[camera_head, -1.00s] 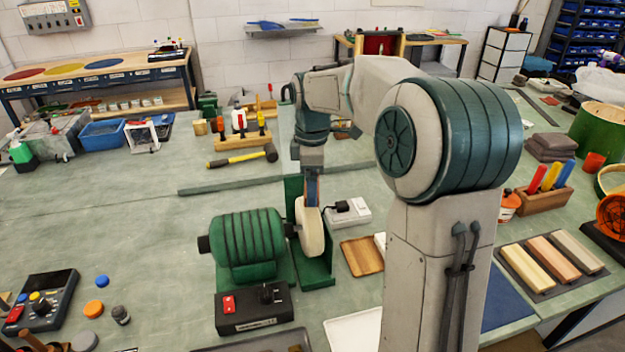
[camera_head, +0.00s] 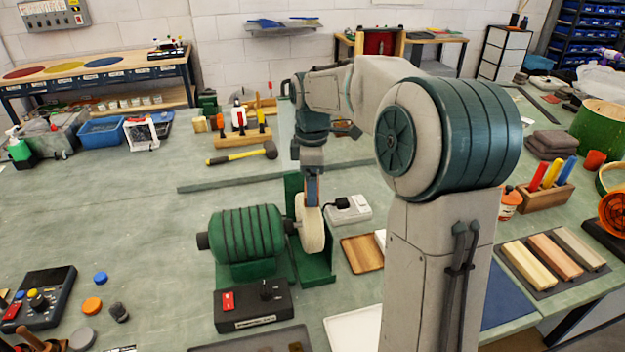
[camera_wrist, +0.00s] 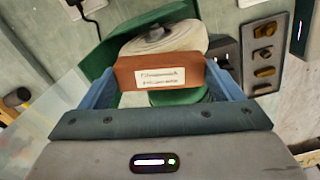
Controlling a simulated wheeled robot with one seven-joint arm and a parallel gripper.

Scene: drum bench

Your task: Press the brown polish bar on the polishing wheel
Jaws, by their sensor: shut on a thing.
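The brown polish bar (camera_wrist: 160,74) with a white printed label is held between the two blue fingers of my gripper (camera_wrist: 165,82) in the wrist view. My gripper (camera_head: 312,190) points down at the top of the pale polishing wheel (camera_head: 312,228) in the head view. The wheel (camera_wrist: 165,40) shows just beyond the bar in the wrist view, and the bar hides part of it. I cannot tell whether bar and wheel touch. The wheel sits on the shaft of the green motor (camera_head: 245,234), inside a green guard (camera_head: 318,268).
A black switch box (camera_head: 252,307) with a red switch stands in front of the motor. A white power box (camera_head: 349,210) and a wooden tray (camera_head: 361,254) lie right of the wheel. A yellow-handled hammer (camera_head: 242,156) lies behind. The bench left of the motor is mostly clear.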

